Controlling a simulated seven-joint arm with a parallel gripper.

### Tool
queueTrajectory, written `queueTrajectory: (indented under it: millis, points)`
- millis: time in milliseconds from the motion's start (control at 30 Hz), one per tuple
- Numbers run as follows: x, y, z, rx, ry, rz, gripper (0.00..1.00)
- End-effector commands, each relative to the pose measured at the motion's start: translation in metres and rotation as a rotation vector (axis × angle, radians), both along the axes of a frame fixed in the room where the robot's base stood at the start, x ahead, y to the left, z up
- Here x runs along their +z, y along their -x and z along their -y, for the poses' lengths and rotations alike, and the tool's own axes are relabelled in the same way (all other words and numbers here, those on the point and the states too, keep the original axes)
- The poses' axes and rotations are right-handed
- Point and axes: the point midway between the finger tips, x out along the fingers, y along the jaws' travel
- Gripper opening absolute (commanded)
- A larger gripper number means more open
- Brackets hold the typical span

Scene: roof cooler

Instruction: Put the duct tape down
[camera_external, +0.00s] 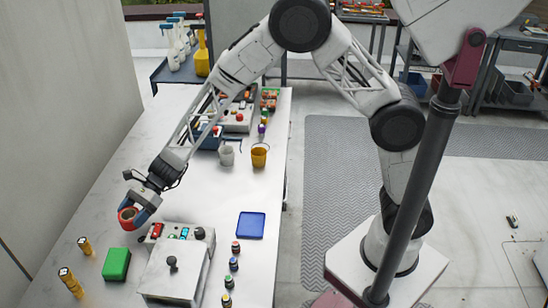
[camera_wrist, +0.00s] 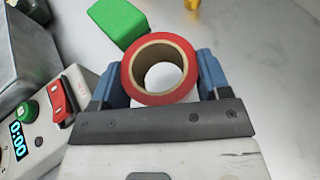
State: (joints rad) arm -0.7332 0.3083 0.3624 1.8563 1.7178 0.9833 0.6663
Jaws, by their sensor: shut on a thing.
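The duct tape is a red roll with a tan cardboard core (camera_wrist: 131,86). In the wrist view it sits between the two blue fingers of my gripper (camera_wrist: 160,88), which is shut on it. In the external view my gripper (camera_external: 137,215) holds the red duct tape (camera_external: 127,214) over the left part of the white table (camera_external: 150,128), to the left of the grey control box. I cannot tell whether the roll touches the tabletop.
A green block (camera_external: 116,264) lies in front of the gripper, with yellow cylinders (camera_external: 70,281) to its left. The grey control box (camera_external: 176,270) stands close on the right. A blue tray (camera_external: 250,225) and several small jars (camera_external: 233,264) are farther right.

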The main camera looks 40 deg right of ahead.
Motion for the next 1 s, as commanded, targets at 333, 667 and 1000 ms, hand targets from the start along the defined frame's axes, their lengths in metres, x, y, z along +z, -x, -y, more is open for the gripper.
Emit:
queueTrajectory:
  millis: [333, 667, 1000]
  points:
    - [-0.005, 0.0, 0.0, 0.0, 0.0, 0.0, 0.39]
    - [-0.035, 0.0, 0.0, 0.0, 0.0, 0.0, 0.39]
    - [-0.037, 0.0, 0.0, 0.0, 0.0, 0.001, 0.39]
